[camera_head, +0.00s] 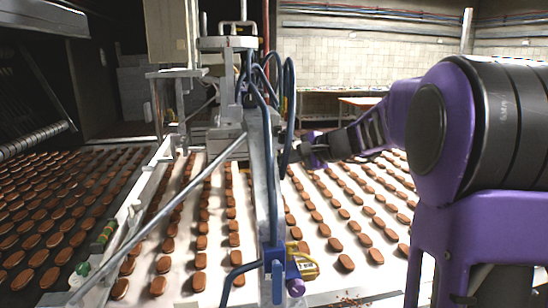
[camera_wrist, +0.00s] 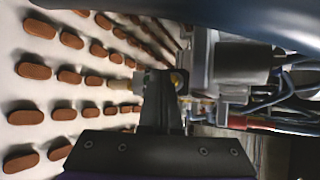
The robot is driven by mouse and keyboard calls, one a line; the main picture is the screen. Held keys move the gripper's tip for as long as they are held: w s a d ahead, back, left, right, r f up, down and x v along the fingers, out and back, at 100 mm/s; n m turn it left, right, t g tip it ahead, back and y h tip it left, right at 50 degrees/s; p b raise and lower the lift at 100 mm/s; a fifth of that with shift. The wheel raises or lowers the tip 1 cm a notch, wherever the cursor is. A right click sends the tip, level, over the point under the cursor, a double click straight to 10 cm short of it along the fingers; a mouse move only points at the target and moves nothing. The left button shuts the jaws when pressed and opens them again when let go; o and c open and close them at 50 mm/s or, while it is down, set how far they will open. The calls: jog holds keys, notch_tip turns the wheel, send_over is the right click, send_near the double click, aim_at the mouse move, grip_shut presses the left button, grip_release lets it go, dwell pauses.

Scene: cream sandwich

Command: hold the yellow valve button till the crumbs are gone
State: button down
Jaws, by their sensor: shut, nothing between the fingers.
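My gripper (camera_head: 297,152) is shut and empty. It reaches from the right to the machine's hoses in the head view, and its tips are partly hidden behind them. In the wrist view the dark fingers (camera_wrist: 160,82) are together. A small round yellow part (camera_wrist: 177,80), which looks like the valve button, shows right beside the fingertips against grey machinery. I cannot tell whether they touch. In the head view this button is not clearly visible. Small reddish-brown crumbs (camera_head: 350,302) lie at the bottom edge, on the near end of the white belt (camera_head: 325,275).
Rows of brown biscuits cover the white belt and a dark belt (camera_head: 75,210) on the left. Blue hoses (camera_head: 268,150) and a metal post stand in front of my gripper. A yellow labelled part (camera_head: 305,265) sits low on a blue bracket (camera_head: 273,262).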

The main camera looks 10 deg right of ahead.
jog(key=shift+w, duration=0.45)
jog(key=shift+w, duration=0.45)
dwell(0.8)
jog(key=shift+s, duration=0.15)
dwell(1.5)
jog(key=shift+s+b, duration=0.45)
jog(key=shift+s, duration=0.3)
jog(key=shift+s+b, duration=1.25)
jog(key=shift+s, duration=1.3)
